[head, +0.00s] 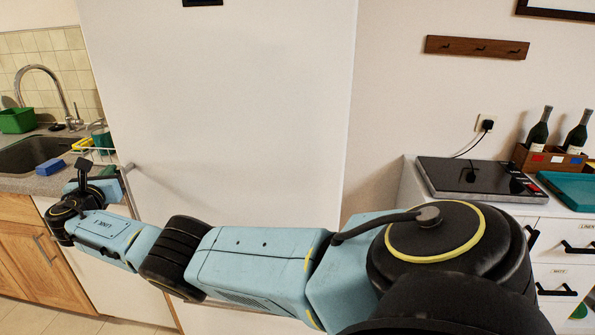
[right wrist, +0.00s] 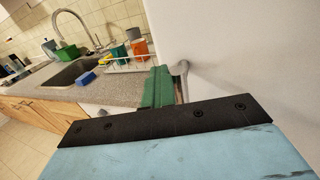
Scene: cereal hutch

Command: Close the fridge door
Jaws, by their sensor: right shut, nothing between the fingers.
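The fridge door (head: 235,90) is a tall, flat white panel in the middle of the head view. No open gap or fridge interior shows, so I cannot tell whether it is fully shut. My right arm reaches leftward across the door's front. My left gripper is out of view.
Left of the fridge is a counter with a sink (head: 30,155), a blue sponge (head: 50,167), a green tub (head: 17,120) and a dish rack (right wrist: 128,68). At right, a white cabinet carries a hob (head: 480,178), a bottle crate (head: 548,160) and a teal tray (head: 570,190).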

